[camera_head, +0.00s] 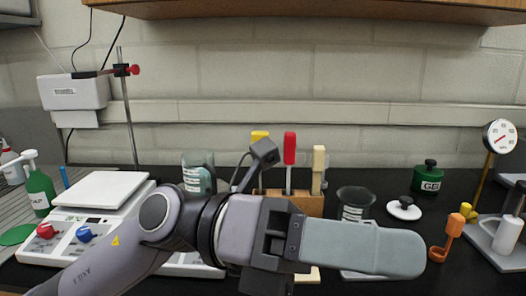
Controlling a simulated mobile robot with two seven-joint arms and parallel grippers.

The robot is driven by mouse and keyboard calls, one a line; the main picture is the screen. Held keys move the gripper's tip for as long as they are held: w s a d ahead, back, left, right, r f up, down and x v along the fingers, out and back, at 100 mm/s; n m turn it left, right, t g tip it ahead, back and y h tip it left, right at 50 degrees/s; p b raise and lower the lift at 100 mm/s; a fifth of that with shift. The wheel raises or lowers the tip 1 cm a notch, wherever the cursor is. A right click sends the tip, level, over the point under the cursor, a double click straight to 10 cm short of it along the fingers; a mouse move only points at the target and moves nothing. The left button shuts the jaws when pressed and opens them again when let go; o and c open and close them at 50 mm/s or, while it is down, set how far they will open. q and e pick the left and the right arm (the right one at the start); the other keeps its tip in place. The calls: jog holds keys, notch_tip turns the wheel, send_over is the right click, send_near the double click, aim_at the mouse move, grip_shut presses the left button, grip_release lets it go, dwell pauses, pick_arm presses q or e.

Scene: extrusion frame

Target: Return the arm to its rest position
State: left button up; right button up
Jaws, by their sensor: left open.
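My left arm comes in from the lower left and reaches across the front of the bench. Its gripper (395,252) points to the right, with one broad grey finger side-on to the camera hiding the other. The gripper is open, and I see nothing held in it. It is in front of a wooden block (300,204) and a glass beaker (355,200), hiding the lower parts of what is behind it. My right gripper is out of view.
A white balance (104,189) with red and blue knobs stands at left, near a green bottle (40,188). At right are a black-knobbed white lid (404,209), a dark green jar (428,178), an orange part (449,236) and a gauge stand (499,136). A wooden shelf (330,9) overhangs above.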

pick_arm(q)
jog(key=w+a+r+n+t+h, duration=0.15)
jog(key=w+a+n+t, duration=0.4)
jog(key=n+t, duration=0.6)
jog(key=w+a+n+t+h, duration=0.35)
jog(key=w+n+t, duration=0.35)
jog(key=n+t, duration=0.5)
jog(key=w+a+f+n+t+y, duration=0.2)
jog(key=w+a+f+n+y, duration=0.1)
jog(key=a+f+n+y, duration=0.45)
jog(key=w+a+f+n+t+y, duration=0.2)
jog(key=a+f+n+y, duration=0.2)
jog(key=f+n+y, duration=0.55)
jog(key=s+a+f+n+g+y, duration=0.2)
jog(key=s+a+f+n+g, duration=0.1)
jog(key=f, duration=0.4)
jog(key=s+a+f+n+g+y, duration=0.2)
jog(key=a+f+g+y, duration=0.15)
jog(key=f, duration=0.35)
jog(key=s+a+f+n+g, duration=0.35)
jog(key=s+f+g, duration=0.7)
jog(key=s, duration=0.75)
jog(key=w+d+f+t+h+b, duration=0.1)
jog(key=w+f+t, duration=0.2)
jog(key=f, duration=0.3)
jog(key=w+d+f+m+t+h, duration=0.1)
jog(key=w+f+t, duration=0.2)
jog(key=f+t, duration=0.2)
jog(key=shift+f+b, duration=0.35)
jog(key=shift+f, duration=0.55)
